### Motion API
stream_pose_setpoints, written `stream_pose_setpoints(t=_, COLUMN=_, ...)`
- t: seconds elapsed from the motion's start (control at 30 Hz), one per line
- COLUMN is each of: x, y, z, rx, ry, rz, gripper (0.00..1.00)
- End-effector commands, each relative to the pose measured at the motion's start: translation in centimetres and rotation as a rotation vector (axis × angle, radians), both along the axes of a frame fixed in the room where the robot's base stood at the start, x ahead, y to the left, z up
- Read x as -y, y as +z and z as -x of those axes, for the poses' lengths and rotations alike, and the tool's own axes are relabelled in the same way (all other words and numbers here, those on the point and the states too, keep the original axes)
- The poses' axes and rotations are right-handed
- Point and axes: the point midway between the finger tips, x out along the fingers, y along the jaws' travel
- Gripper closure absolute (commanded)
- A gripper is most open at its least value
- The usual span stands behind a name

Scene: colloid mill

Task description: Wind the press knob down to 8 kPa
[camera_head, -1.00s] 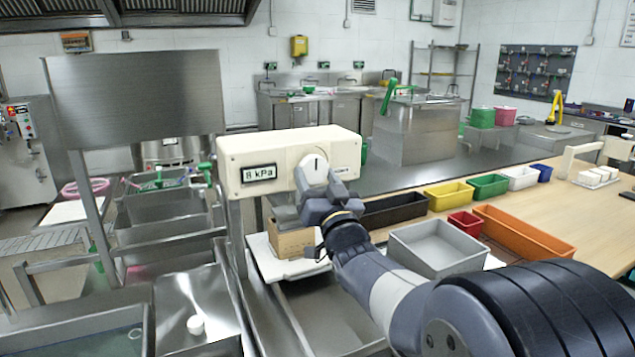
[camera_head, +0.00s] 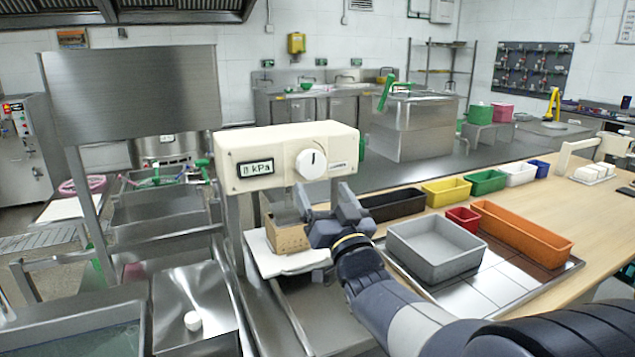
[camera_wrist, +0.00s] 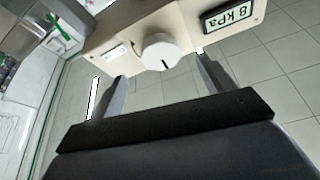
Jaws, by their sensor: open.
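The press knob (camera_head: 312,163) is a round white dial with a dark mark, on the front of a cream box (camera_head: 340,142). In the wrist view the knob (camera_wrist: 160,52) sits beyond and between the fingertips. The display (camera_wrist: 228,14) reads 8 kPa in the wrist view; in the head view the display (camera_head: 255,168) is harder to read. My gripper (camera_head: 325,196) is open and empty, below and in front of the knob, apart from it. Its two fingers (camera_wrist: 160,84) show spread in the wrist view.
A cardboard-coloured block (camera_head: 287,238) sits on a white plate (camera_head: 270,263) under the box. A grey bin (camera_head: 435,262) and an orange tray (camera_head: 520,235) stand on the table to the right. Steel sinks lie to the left.

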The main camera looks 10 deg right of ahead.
Motion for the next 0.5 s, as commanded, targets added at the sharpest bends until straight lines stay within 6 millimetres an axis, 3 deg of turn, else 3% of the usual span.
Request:
stream_pose_setpoints(t=0.2, x=0.4, y=-1.3, z=3.2, rx=0.000, ry=-0.002, rz=0.001, gripper=0.23)
stream_pose_setpoints(t=0.5, x=0.5, y=-1.8, z=4.4, rx=0.000, ry=0.000, rz=0.000, gripper=0.23)
